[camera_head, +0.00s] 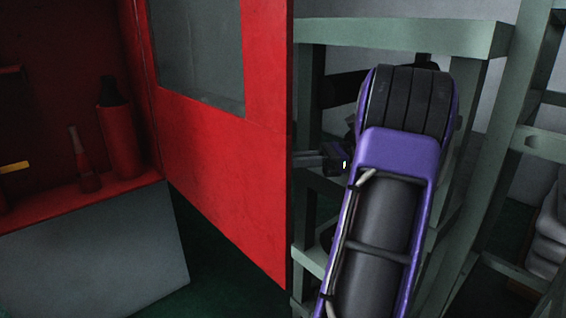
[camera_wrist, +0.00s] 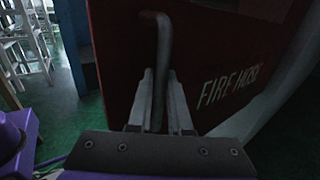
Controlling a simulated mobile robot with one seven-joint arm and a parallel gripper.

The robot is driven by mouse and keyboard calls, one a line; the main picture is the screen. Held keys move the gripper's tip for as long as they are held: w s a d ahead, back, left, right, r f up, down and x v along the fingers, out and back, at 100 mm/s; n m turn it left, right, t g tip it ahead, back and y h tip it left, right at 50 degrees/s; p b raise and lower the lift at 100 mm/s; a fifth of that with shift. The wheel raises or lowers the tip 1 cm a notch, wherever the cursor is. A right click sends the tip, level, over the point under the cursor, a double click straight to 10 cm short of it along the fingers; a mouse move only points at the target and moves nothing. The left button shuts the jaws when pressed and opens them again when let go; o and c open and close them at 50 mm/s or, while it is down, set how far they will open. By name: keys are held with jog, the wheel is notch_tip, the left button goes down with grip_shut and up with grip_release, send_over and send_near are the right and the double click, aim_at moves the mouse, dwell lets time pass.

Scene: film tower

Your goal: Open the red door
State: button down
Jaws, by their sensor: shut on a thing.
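The red door (camera_head: 225,160) with a grey window (camera_head: 200,50) stands swung out from its red cabinet (camera_head: 70,210) in the head view. In the wrist view the door (camera_wrist: 200,60) fills the middle and right, with white "FIRE HOSE" lettering. A grey bar handle (camera_wrist: 164,40) runs down between the two fingers of my gripper (camera_wrist: 160,88), which is shut on it. In the head view my gripper (camera_head: 308,160) is at the door's right edge, its fingertips partly hidden behind that edge. The handle is hidden there.
Inside the cabinet stand a red cylinder (camera_head: 120,138) and a small red bottle (camera_head: 86,165). A grey-green shelf frame (camera_head: 410,35) stands close behind my arm, on the right. Dark green floor (camera_head: 205,245) shows below the door. White stools (camera_wrist: 30,35) stand far left in the wrist view.

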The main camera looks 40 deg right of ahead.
jog(key=shift+d, duration=0.15)
dwell(0.3)
jog(key=c, duration=0.8)
grip_release()
jog(key=shift+c, duration=0.2)
jog(key=shift+r, duration=0.15)
